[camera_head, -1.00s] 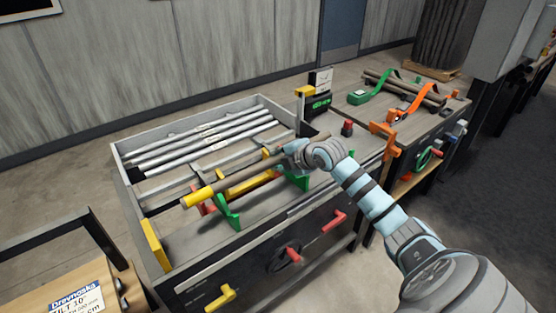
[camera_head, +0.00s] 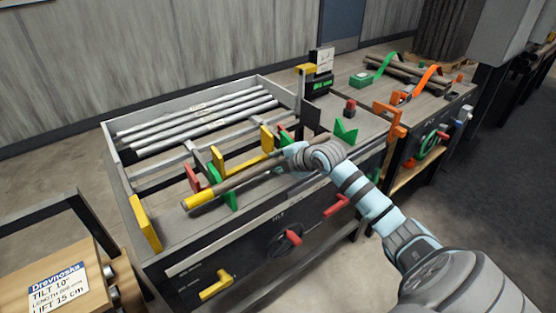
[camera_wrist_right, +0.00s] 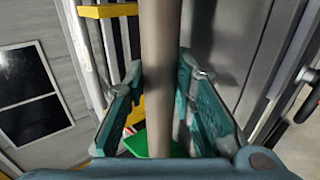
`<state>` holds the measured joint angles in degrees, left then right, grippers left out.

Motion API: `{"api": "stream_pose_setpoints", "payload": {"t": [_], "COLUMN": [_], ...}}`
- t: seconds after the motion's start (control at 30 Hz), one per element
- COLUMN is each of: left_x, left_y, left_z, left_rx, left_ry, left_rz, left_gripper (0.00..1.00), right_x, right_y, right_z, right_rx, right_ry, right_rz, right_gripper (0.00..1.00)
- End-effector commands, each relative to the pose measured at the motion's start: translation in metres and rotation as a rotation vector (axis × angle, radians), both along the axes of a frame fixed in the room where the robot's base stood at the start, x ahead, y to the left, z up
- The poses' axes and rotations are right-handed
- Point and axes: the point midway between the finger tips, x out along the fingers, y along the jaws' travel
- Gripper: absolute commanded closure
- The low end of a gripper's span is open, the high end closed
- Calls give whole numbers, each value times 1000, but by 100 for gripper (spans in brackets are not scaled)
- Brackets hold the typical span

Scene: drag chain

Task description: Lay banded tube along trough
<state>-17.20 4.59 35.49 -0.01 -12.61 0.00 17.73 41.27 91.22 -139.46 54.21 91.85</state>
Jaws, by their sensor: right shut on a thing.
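My right gripper (camera_head: 292,156) is shut on a brown tube (camera_head: 245,178) near its right end. The tube has a yellow band (camera_head: 200,200) at its left end and slants down to the left over the bench's front. Green V-shaped supports, one at left (camera_head: 226,193) and one at right (camera_head: 345,132), stand on the bench near it. In the right wrist view the tube (camera_wrist_right: 160,70) runs between the teal fingers (camera_wrist_right: 160,100), with a green part below. I cannot tell whether the tube touches the supports. I cannot single out the trough. My left gripper is out of view.
A yellow bracket (camera_head: 250,164) and red parts (camera_head: 192,178) stand behind the tube. Several grey tubes (camera_head: 200,118) lie in the rear rack. A second bench (camera_head: 395,115) with orange and green straps is at right. A labelled wooden box (camera_head: 60,285) is at front left.

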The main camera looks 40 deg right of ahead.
Motion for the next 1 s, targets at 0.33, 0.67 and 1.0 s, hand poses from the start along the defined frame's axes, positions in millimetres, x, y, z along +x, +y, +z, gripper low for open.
{"api": "stream_pose_setpoints", "payload": {"t": [0.33, 0.67, 1.0], "left_x": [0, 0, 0], "left_y": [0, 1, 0], "left_z": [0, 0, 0], "left_rx": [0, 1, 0], "left_ry": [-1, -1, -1], "left_rz": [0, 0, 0], "left_gripper": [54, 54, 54], "right_x": [0, -27, -61], "right_y": [0, -2, 0], "right_z": [1, 19, 44], "right_rx": [0, -10, 0], "right_ry": [-1, 2, -1], "right_rz": [0, 2, 1], "right_gripper": [53, 53, 53]}}
